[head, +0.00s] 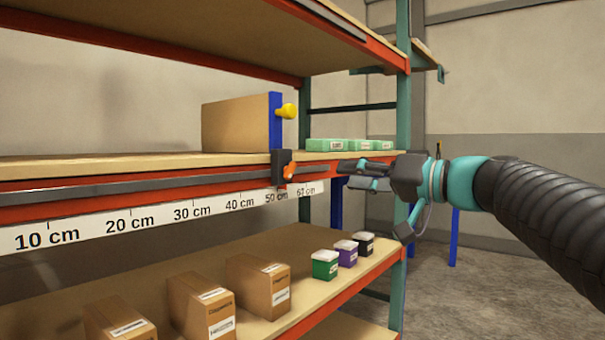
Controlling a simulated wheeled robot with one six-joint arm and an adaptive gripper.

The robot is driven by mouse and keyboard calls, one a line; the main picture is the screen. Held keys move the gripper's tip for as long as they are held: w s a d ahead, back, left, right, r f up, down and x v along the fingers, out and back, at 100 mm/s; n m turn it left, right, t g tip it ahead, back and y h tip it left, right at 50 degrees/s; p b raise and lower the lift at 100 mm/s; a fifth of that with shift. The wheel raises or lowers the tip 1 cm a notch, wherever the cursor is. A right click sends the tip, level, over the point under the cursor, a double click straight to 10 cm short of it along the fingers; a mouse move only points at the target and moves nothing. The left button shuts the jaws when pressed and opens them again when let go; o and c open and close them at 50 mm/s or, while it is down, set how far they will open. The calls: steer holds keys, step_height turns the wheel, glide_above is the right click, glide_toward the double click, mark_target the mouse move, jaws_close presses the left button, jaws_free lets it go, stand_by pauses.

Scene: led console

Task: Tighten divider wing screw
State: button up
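The divider has a brown panel (235,122) with a blue upright (275,120) and stands on the middle shelf. A yellow knob (287,111) sticks out to the right from the upright. At its foot a black clamp (281,160) sits on the dark rail at the shelf's front edge. A small orange piece, seemingly the wing screw (290,172), is on the clamp's front right. My gripper (345,173) is to the right of the orange piece, pointing left. Its fingers look apart and empty, with a visible gap between it and the clamp.
A ruler strip (150,221) with centimetre marks runs below the rail (130,187). Green boxes (350,145) stand on the middle shelf behind my gripper. The lower shelf holds cardboard boxes (258,286) and small tubs (325,264). A teal post (402,100) stands behind my wrist.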

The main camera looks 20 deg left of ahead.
mark_target(293, 171)
steer(key=p+x, duration=0.1)
steer(key=x, duration=1.2)
steer(key=shift+w+a, duration=0.15)
jaws_close()
steer(key=shift+w, duration=0.1)
